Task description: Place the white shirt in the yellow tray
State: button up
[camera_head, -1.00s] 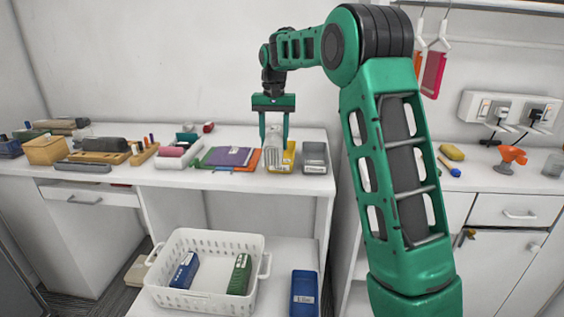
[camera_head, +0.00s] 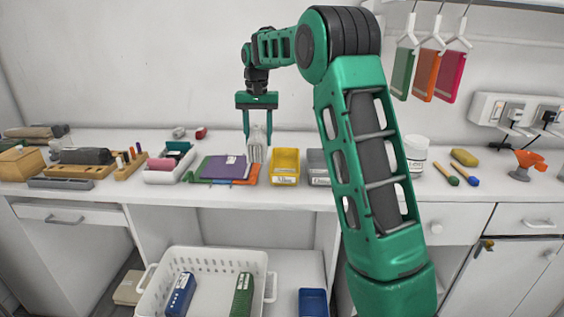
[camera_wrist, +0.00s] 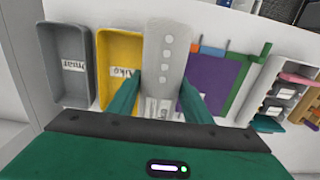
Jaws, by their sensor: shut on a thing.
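My gripper (camera_head: 257,136) is shut on the white shirt (camera_head: 257,152), a small folded pale piece hanging upright between the fingers. In the wrist view the shirt (camera_wrist: 167,50) shows a row of round buttons. The yellow tray (camera_head: 285,154) stands on the counter, looks empty and has a white label in front. In the head view the shirt is just left of the tray. In the wrist view the yellow tray (camera_wrist: 108,90) lies directly left of the shirt, whose edge overlaps the tray's side. The shirt's exact height above the counter is hard to tell.
A grey tray (camera_head: 318,160) stands right of the yellow one. Purple (camera_head: 222,167) and other coloured flat pieces lie to its left. A white basket (camera_head: 215,257) with blue and green items sits below. Coloured pieces (camera_head: 426,75) hang at the upper right.

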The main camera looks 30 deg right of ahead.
jog(key=d+f, duration=0.1)
jog(key=d, duration=0.2)
jog(key=d+f, duration=0.2)
jog(key=d, duration=0.1)
jog(key=d+f, duration=0.2)
jog(key=d, duration=0.2)
jog(key=shift+s+f, duration=0.15)
jog(key=shift+s, duration=0.1)
jog(key=shift+f, duration=2)
jog(key=o, duration=0.9)
jog(key=shift+f, duration=0.1)
